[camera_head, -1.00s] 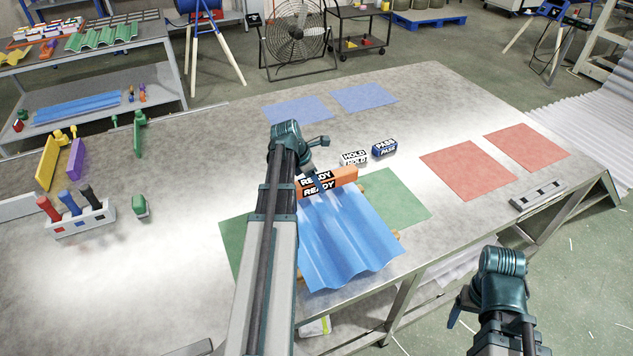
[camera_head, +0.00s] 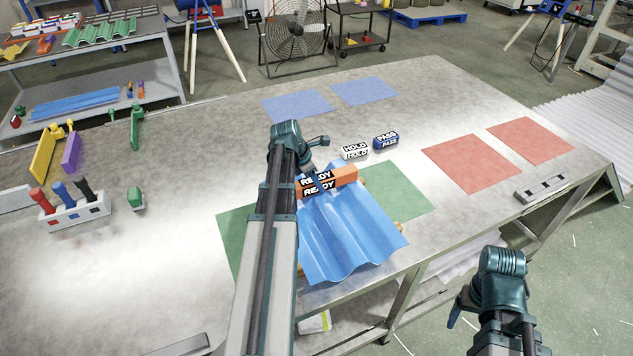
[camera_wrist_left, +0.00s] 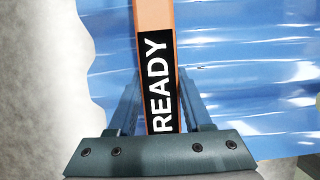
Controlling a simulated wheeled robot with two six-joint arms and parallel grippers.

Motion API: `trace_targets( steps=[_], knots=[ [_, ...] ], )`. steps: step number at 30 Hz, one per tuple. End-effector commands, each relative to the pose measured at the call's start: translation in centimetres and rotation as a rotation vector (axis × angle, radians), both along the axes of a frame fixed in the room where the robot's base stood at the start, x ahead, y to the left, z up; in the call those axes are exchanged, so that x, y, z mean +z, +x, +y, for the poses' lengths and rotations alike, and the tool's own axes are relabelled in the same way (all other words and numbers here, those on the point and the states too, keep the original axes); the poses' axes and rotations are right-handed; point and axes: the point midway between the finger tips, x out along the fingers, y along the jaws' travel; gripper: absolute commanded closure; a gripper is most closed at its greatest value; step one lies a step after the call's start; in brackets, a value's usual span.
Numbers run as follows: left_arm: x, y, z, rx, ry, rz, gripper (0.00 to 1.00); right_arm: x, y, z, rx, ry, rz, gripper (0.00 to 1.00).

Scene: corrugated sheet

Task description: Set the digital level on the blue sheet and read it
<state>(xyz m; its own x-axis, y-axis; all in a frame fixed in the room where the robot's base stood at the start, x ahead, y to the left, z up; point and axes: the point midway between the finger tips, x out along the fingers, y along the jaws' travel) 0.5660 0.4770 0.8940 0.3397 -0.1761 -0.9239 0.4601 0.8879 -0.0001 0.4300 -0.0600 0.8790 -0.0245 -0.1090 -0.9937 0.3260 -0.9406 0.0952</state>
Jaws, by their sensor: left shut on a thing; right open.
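The blue corrugated sheet (camera_head: 350,240) lies over a green mat (camera_head: 405,190) on the metal bench. The orange digital level (camera_head: 345,173), with black labels reading READY, lies across the far end of the sheet. My left gripper (camera_head: 312,170) is shut on the level; its fingertips are partly hidden by the arm in the head view. In the left wrist view, the level (camera_wrist_left: 154,40) stands between the two fingers (camera_wrist_left: 156,105) with the sheet (camera_wrist_left: 240,80) beneath. I cannot tell if the level touches the sheet. My right gripper (camera_head: 462,305) is open and empty, off the bench's front edge.
A white HOLD block (camera_head: 355,150) and a blue PASS block (camera_head: 386,141) stand just beyond the level. Red mats (camera_head: 470,163) lie to the right and blue mats (camera_head: 297,107) at the back. A marker holder (camera_head: 75,218) stands at left.

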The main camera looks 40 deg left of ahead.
Motion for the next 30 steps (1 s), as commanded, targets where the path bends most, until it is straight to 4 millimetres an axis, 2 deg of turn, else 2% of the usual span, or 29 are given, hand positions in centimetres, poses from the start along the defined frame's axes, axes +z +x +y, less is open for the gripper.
trace_targets(
  steps=[6, 7, 12, 23, 30],
  knots=[
    [-0.4, 0.0, 0.0, 0.0, 0.0, 0.0, 1.0, -0.4, 0.0, 0.0, 0.0, 0.0, 0.0, 0.23],
    [-0.3, 0.0, 0.0, 0.0, 0.0, 0.0, 0.45, -0.3, 0.0, 0.0, 0.0, 0.0, 0.0, 0.23],
    [-0.3, 0.0, 0.0, 0.0, 0.0, 0.0, 0.15, -0.3, 0.0, 0.0, 0.0, 0.0, 0.0, 0.23],
    [-0.1, 0.0, 0.0, 0.0, 0.0, 0.0, 0.15, -0.1, 0.0, 0.0, 0.0, 0.0, 0.0, 0.23],
    [1.4, -0.5, 0.2, 0.001, 0.0, 0.0, 0.15, 1.4, 0.0, 0.0, 0.0, 0.0, 0.0, 0.23]
  ],
)
